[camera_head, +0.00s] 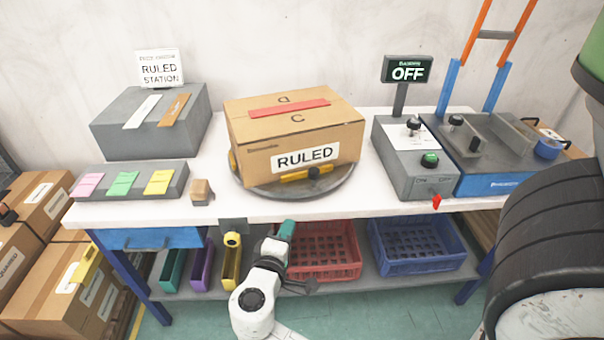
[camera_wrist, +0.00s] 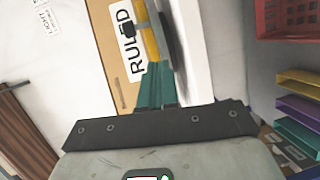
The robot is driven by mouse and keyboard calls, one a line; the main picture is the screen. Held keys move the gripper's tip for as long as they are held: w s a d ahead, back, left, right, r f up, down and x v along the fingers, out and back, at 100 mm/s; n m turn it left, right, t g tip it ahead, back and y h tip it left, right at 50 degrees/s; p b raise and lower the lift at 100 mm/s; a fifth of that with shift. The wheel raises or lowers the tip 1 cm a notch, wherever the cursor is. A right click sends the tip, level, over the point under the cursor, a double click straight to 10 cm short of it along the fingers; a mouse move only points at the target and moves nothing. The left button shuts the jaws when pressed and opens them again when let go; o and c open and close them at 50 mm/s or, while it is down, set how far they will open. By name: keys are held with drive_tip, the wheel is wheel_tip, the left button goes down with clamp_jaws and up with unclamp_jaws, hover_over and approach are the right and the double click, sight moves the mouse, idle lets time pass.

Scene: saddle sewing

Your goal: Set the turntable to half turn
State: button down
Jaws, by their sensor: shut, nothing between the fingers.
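The turntable (camera_head: 335,186) is a round grey disc on the white table. A cardboard box (camera_head: 252,158) with a RULED label on its near face sits on it. A yellow bar (camera_head: 296,176) with a black knob (camera_head: 314,172) lies along the near side, below the label. My gripper (camera_head: 286,229) is in front of the table's front edge. Its teal fingers (camera_wrist: 155,85) are shut and empty in the wrist view, pointing toward the yellow bar (camera_wrist: 149,40) and the disc's edge (camera_wrist: 171,42). I cannot tell whether they touch the bar.
A grey control box (camera_head: 402,163) with an OFF sign (camera_head: 407,69) stands right of the turntable. A small wooden block (camera_head: 202,191) and a card tray (camera_head: 130,182) lie left. Red (camera_head: 325,250) and blue (camera_head: 417,245) crates sit on the lower shelf.

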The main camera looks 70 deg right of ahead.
drive_tip(key=shift+n+t+h, duration=0.3)
drive_tip(key=shift+n+h, duration=0.3)
drive_tip(key=shift+h, duration=0.2)
drive_tip(key=w+d+r, duration=0.1)
drive_tip(key=d, duration=0.2)
drive_tip(key=w+d+r+p, duration=0.1)
drive_tip(key=d, duration=0.2)
drive_tip(key=d+r+p, duration=0.1)
drive_tip(key=d, duration=0.3)
drive_tip(key=shift+w, duration=0.4)
drive_tip(key=shift+s+d+p, duration=0.4)
drive_tip(key=shift+s+d, duration=0.45)
drive_tip(key=shift+d, duration=0.1)
drive_tip(key=shift+s+d+f, duration=0.1)
drive_tip(key=shift+s+d, duration=0.35)
drive_tip(key=shift+d, duration=0.1)
